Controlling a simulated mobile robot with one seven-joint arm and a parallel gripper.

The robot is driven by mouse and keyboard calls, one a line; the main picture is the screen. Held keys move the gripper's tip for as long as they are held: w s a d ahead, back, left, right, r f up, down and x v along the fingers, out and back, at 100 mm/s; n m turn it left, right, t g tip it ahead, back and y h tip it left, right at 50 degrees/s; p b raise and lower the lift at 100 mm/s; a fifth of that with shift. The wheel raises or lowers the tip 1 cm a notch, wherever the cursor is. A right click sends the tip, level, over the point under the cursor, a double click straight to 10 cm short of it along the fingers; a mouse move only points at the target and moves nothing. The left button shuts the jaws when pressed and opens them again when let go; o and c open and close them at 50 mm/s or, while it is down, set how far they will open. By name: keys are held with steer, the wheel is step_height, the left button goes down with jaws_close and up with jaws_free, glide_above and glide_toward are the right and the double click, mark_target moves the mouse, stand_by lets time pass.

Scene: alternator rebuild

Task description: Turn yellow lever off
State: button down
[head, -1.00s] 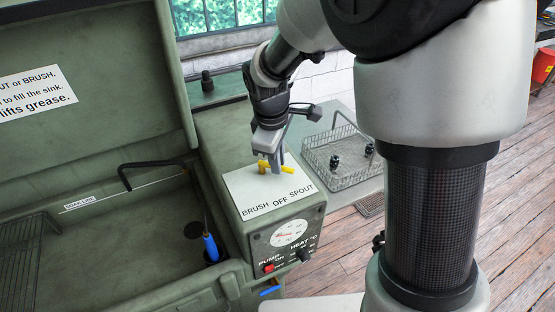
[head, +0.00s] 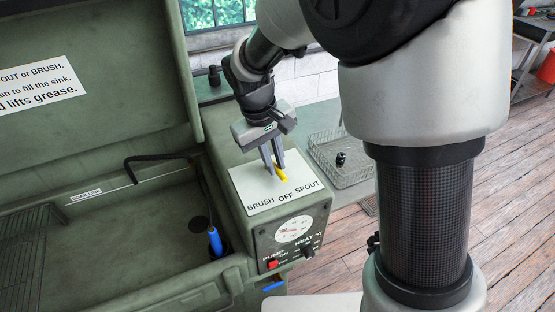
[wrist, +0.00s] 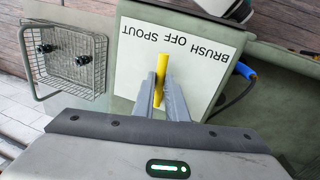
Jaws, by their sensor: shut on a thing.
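The yellow lever (head: 282,174) stands on a white label plate (head: 250,197) marked BRUSH, OFF and SPOUT, on top of the green washer's side box. Its free end points towards the word OFF in the head view. The lever also shows in the wrist view (wrist: 161,78), between the two grey fingers, its end near the OFF lettering. My gripper (head: 273,166) reaches down from above and is shut on the lever. The lever's base is partly hidden by the fingers.
A dial and pump and heat controls (head: 293,230) are on the box front. The open sink (head: 130,240) with a black spout (head: 150,158) and blue brush (head: 215,241) is left. A wire basket (head: 342,165) holding small dark parts is right.

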steer(key=shift+a+m, duration=0.15)
steer(key=shift+m, duration=0.25)
steer(key=c, duration=1.8)
jaws_free()
steer(key=shift+o, duration=0.2)
steer(key=shift+s, duration=0.1)
steer(key=s+a+r+p, duration=0.1)
steer(key=a+r, duration=0.2)
steer(key=r, duration=1.4)
steer(key=shift+s, duration=0.15)
steer(key=shift+a+r, duration=0.1)
